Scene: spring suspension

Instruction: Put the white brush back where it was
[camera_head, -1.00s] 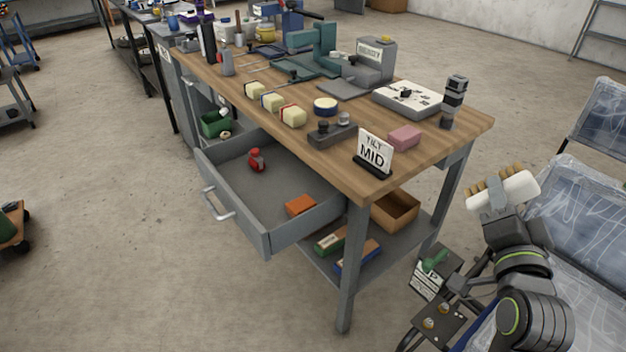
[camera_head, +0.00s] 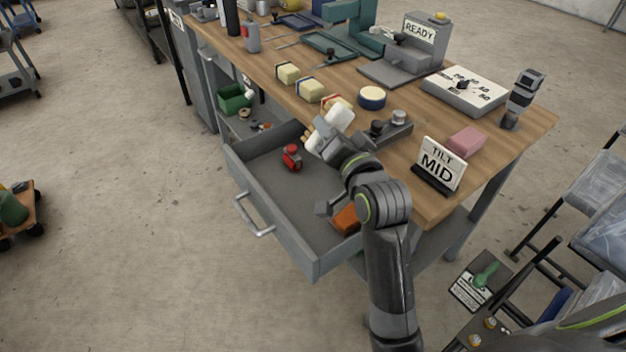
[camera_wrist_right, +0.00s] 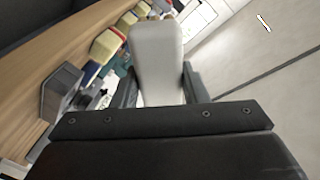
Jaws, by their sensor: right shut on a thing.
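The white brush (camera_head: 336,118) has a pale body and tan bristles facing left in the head view. My right gripper (camera_head: 333,137) is shut on it and holds it above the open drawer's (camera_head: 262,205) back edge, near the workbench's front edge. In the right wrist view the brush's white body (camera_wrist_right: 157,62) stands between the two fingers. The drawer holds a red object (camera_head: 291,157) and an orange block (camera_head: 346,219), partly hidden by my right arm. My left gripper is not in view.
The workbench top (camera_head: 405,196) carries yellowish blocks (camera_head: 288,73), a round tin (camera_head: 372,97), a "TILT MID" sign (camera_head: 440,165) and a pink block (camera_head: 466,140). A green bin (camera_head: 234,98) sits on a lower shelf. Open drawer floor remains around the red object.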

